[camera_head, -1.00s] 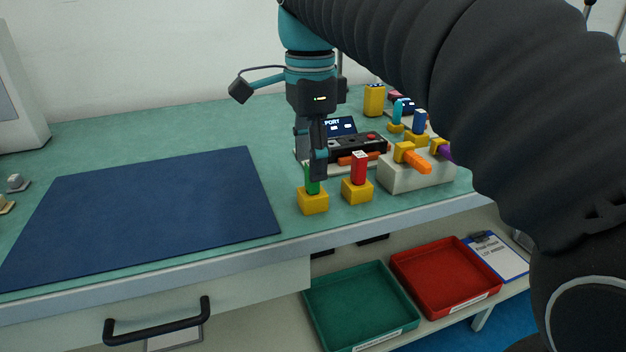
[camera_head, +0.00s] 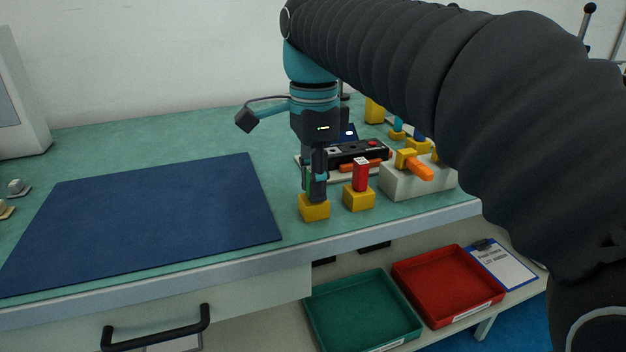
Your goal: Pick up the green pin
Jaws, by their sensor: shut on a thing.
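The green pin (camera_head: 306,177) stands upright at the yellow block (camera_head: 314,209) near the front edge of the table. Only a narrow strip of the pin shows; my gripper hides the rest. My gripper (camera_head: 315,190) points straight down over the yellow block and is shut on the green pin. The fingertips are low, close to the block's top. I cannot tell whether the pin's lower end is still seated in the block.
A red pin (camera_head: 361,174) in its yellow block (camera_head: 359,199) stands close on the right. A grey block (camera_head: 432,183) with an orange pin (camera_head: 419,170) is further right. A blue mat (camera_head: 150,215) lies clear on the left. Green (camera_head: 398,346) and red (camera_head: 478,308) trays sit below.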

